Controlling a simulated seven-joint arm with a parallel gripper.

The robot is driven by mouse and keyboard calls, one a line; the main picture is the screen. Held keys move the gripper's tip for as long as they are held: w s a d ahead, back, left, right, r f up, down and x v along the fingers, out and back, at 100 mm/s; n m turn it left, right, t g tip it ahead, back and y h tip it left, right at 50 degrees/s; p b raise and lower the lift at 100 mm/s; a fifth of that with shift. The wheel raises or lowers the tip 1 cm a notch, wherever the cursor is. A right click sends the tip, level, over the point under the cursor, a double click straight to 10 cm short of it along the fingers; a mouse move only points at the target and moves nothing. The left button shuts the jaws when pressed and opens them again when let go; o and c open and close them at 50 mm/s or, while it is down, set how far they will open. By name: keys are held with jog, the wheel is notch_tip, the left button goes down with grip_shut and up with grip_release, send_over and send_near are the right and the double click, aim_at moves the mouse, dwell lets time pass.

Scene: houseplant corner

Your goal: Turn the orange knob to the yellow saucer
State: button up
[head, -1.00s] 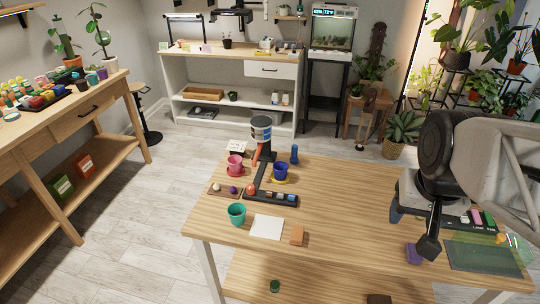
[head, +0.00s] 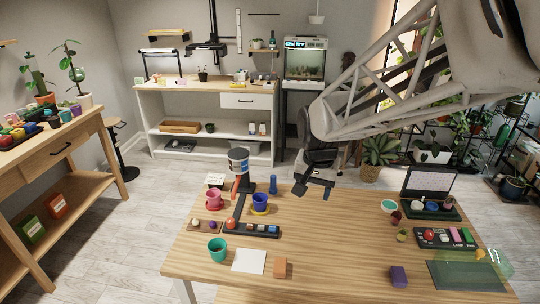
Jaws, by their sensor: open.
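A dispenser (head: 238,165) with a grey-blue tank stands on a black frame at the table's back left. An orange-red chute (head: 235,187) slants from it down and left, towards the pink pot on the red saucer (head: 214,209). The yellow saucer (head: 259,211) lies to its right, under a blue pot (head: 260,200). A round orange-red knob (head: 232,225) shows small at the left end of the black strip in front of the dispenser. My gripper (head: 313,192) is open and empty, above the table's back edge, right of the dispenser and apart from it.
A blue bottle (head: 273,184) stands between my gripper and the dispenser. A teal cup (head: 217,249), white sheet (head: 249,261) and orange block (head: 280,267) lie in front. Another black panel (head: 446,238) is at right. The table's middle is clear.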

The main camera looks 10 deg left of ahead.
jog(key=w+a+f+m, duration=0.1)
jog(key=w+a+f, duration=0.7)
jog(key=a, duration=0.4)
jog(key=m+g, duration=0.1)
send_over(230, 220)
notch_tip(230, 220, down, 12)
jog(key=shift+r, duration=0.25)
jog(key=shift+f, duration=3.9)
jog(key=c, duration=0.9)
